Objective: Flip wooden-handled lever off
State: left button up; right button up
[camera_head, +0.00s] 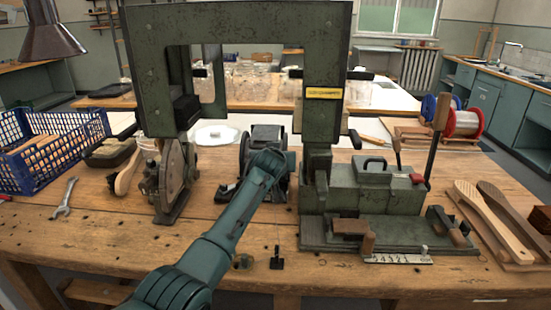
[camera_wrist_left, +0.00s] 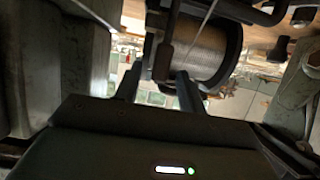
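The clearest wooden-handled lever (camera_head: 437,128) stands upright at the right end of the green machine (camera_head: 375,190), its brown grip at the top. A shorter lever with a red end (camera_head: 416,178) is beside it. My left arm reaches in from below to the middle of the bench, well left of the upright lever. My left gripper (camera_wrist_left: 159,86) is open, its two dark fingers apart below a wire spool (camera_wrist_left: 205,58). A dark rod (camera_wrist_left: 167,42) shows between and beyond the fingers; I cannot tell whether they touch it. The arm hides the fingertips in the head view. My right gripper is out of view.
The tall green machine frame (camera_head: 240,22) arches over the bench. A round-wheeled device (camera_head: 172,180) stands left of my arm. A blue crate (camera_head: 50,150) is at the left, and wooden brush backs (camera_head: 495,222) lie at the right. The bench's front left is mostly clear.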

pick_arm(q)
grip_shut()
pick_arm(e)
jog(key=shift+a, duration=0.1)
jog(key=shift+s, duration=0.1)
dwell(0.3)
